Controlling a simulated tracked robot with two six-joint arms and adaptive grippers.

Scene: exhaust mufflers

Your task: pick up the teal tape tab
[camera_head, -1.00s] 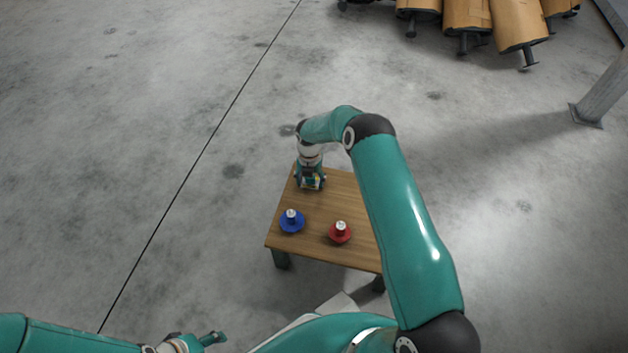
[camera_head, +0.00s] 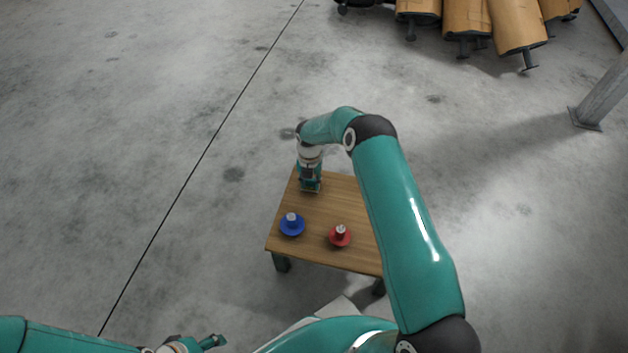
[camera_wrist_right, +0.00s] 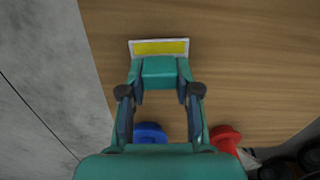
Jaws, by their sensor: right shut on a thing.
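The teal tape tab (camera_wrist_right: 158,68) shows in the right wrist view as a short, broad teal piece between my right fingertips, at the near edge of a white-rimmed yellow card (camera_wrist_right: 160,47). My right gripper (camera_wrist_right: 159,80) is shut on the tab, one finger at each side. In the head view the right gripper (camera_head: 310,188) points down at the far left part of the small wooden table (camera_head: 325,255); the tab is too small to make out there. My left gripper (camera_head: 207,343) is at the bottom edge, partly cut off, with its jaw state unclear.
A blue knobbed piece (camera_head: 291,225) and a red knobbed piece (camera_head: 340,237) stand on the near half of the table. My right arm covers the table's right side. Brown mufflers (camera_head: 470,28) and a grey post (camera_head: 602,90) stand farther off on open concrete floor.

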